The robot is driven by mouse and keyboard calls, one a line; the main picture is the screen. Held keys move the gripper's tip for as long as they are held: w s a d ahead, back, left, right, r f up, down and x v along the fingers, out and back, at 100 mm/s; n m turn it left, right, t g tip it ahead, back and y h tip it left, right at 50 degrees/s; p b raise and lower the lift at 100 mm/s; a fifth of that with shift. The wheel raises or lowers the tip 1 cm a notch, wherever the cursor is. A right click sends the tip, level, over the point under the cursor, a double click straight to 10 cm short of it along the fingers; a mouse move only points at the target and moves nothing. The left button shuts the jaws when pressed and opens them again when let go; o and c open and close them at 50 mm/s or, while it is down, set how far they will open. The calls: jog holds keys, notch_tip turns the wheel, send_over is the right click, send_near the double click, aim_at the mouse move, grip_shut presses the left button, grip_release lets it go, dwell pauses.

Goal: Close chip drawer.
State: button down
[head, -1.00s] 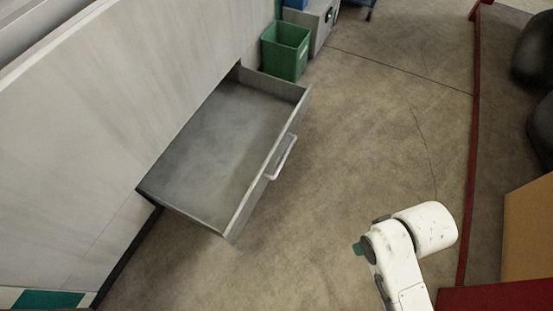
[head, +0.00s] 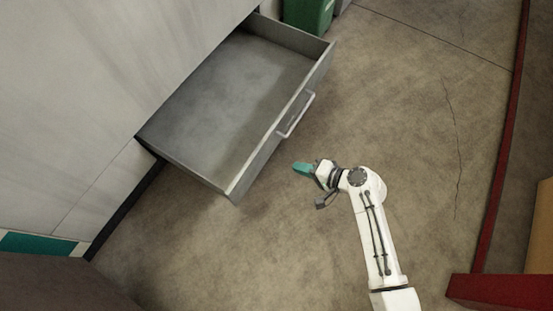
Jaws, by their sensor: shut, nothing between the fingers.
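The chip drawer (head: 226,93) is a grey, shallow drawer that stands pulled out from the large pale grey cabinet (head: 100,90). It looks empty inside. A light bar handle (head: 296,115) is fixed to its front panel. My gripper (head: 301,169) has teal fingers, which are shut and empty. It is to the lower right of the handle, in front of the drawer and apart from it. My white arm comes up from the bottom of the head view. Nothing hides the drawer's front.
A green bin (head: 309,16) stands beyond the drawer near the cabinet. Concrete floor (head: 430,110) in front of the drawer is clear. A red edge (head: 503,140) runs down the right side, with a red block (head: 500,290) and a tan box (head: 541,230) there.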

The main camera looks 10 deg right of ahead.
aim_at(258, 153)
jog(key=b+x, duration=0.2)
jog(key=x, duration=0.4)
jog(key=r+b+x, duration=0.1)
jog(key=b+x, duration=0.2)
jog(key=x, duration=0.3)
jog(key=shift+w+a, duration=0.3)
jog(key=shift+w+a+r, duration=0.15)
jog(key=shift+w+a, duration=0.3)
jog(key=shift+a, duration=0.05)
